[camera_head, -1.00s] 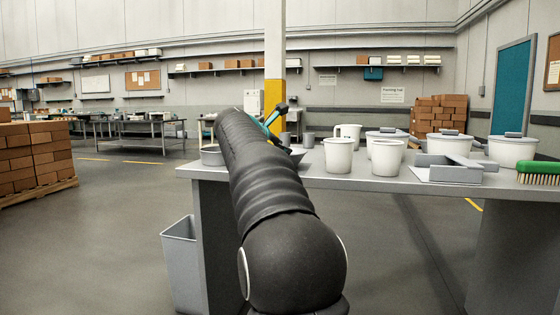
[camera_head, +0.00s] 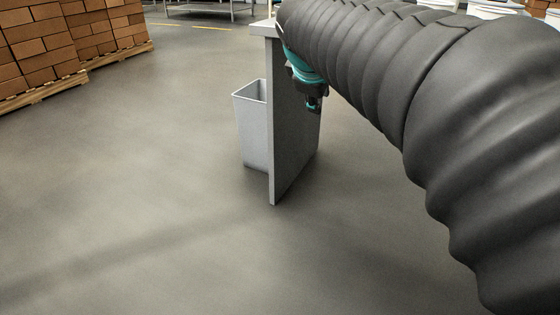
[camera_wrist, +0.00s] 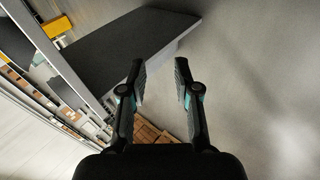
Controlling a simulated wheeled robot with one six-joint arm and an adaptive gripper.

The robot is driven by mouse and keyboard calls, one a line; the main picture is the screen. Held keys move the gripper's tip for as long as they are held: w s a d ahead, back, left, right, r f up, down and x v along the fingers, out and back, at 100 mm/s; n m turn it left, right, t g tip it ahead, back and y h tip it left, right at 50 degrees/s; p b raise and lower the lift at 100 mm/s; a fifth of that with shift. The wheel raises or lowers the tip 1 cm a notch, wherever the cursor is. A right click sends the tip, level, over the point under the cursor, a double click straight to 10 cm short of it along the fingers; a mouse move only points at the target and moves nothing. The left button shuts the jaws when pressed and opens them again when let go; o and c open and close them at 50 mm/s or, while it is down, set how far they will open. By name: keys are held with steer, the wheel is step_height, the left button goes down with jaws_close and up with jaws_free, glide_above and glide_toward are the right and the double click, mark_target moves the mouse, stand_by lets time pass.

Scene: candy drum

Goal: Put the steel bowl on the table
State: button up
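My gripper (camera_wrist: 160,68) is open and empty in the wrist view, its two black fingers apart with nothing between them. In the head view, part of the gripper (camera_head: 314,103) hangs near the end panel of the table (camera_head: 286,120), mostly hidden by my arm. Only the left corner of the tabletop shows there. In the wrist view, a dark flat surface (camera_wrist: 125,45), apparently part of the table, lies beyond the fingers. I cannot make out the steel bowl in either current view; my arm covers much of the table.
A grey bin (camera_head: 252,130) stands on the floor beside the table's end panel. White containers (camera_head: 495,8) show at the top right edge. The floor at left and front is clear.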

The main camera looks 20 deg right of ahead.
steer(key=s+a+f+m+y, duration=0.2)
steer(key=s+a+f+m, duration=0.2)
steer(key=s+a+f, duration=0.2)
steer(key=s+a+f+m+g+y, duration=0.1)
steer(key=s+a+f+m+y, duration=0.2)
steer(key=s+a+f, duration=0.4)
steer(key=s+f, duration=0.4)
steer(key=shift+s+m, duration=0.3)
steer(key=shift+m, duration=0.1)
steer(key=shift+r, duration=0.1)
step_height(320, 180, up, 6)
steer(key=p, duration=0.6)
